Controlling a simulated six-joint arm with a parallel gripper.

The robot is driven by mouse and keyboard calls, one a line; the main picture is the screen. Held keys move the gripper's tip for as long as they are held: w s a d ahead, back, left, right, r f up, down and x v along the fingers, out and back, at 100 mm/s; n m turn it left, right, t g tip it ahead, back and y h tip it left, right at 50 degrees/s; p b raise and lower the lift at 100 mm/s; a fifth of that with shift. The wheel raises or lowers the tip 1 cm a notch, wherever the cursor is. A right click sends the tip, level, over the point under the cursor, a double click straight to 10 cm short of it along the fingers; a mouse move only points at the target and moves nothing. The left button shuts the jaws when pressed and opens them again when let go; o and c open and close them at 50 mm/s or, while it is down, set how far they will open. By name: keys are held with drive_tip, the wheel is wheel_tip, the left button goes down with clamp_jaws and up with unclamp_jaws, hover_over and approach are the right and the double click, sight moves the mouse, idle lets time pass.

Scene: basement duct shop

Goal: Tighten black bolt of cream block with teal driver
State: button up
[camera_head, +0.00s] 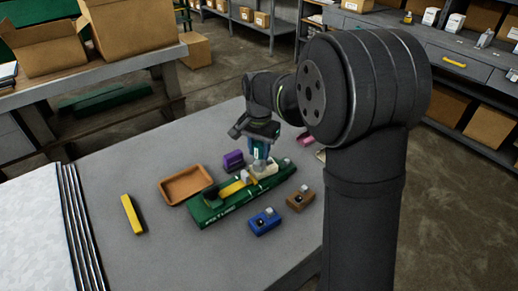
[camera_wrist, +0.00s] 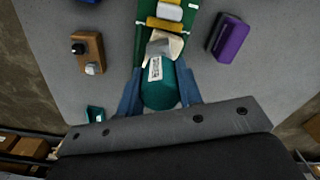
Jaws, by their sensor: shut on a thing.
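My gripper (camera_head: 262,132) is shut on the teal driver (camera_head: 258,147), which points down over the cream block (camera_head: 267,169). The driver's teal handle with a white label also shows between my blue fingers in the wrist view (camera_wrist: 158,95). The cream block sits on a long green base (camera_head: 215,210); part of it shows in the wrist view (camera_wrist: 175,44). The driver's tip is at or just above the block; I cannot tell whether they touch. The black bolt of the cream block is not discernible, with the driver in front of that area.
A yellow piece (camera_head: 231,187) lies on the green base. Around it are a purple block (camera_head: 233,160), brown tray (camera_head: 165,190), blue block (camera_head: 265,222), brown block (camera_head: 300,199) and pink piece (camera_head: 304,139). A yellow bar (camera_head: 131,214) lies left, with clear table around it.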

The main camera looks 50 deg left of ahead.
drive_tip(key=shift+m, duration=1.3)
drive_tip(key=shift+a+m, duration=0.1)
drive_tip(key=shift+m, duration=1.6)
drive_tip(key=m, duration=0.3)
drive_tip(key=shift+n, duration=0.9)
drive_tip(key=shift+r, duration=2.5)
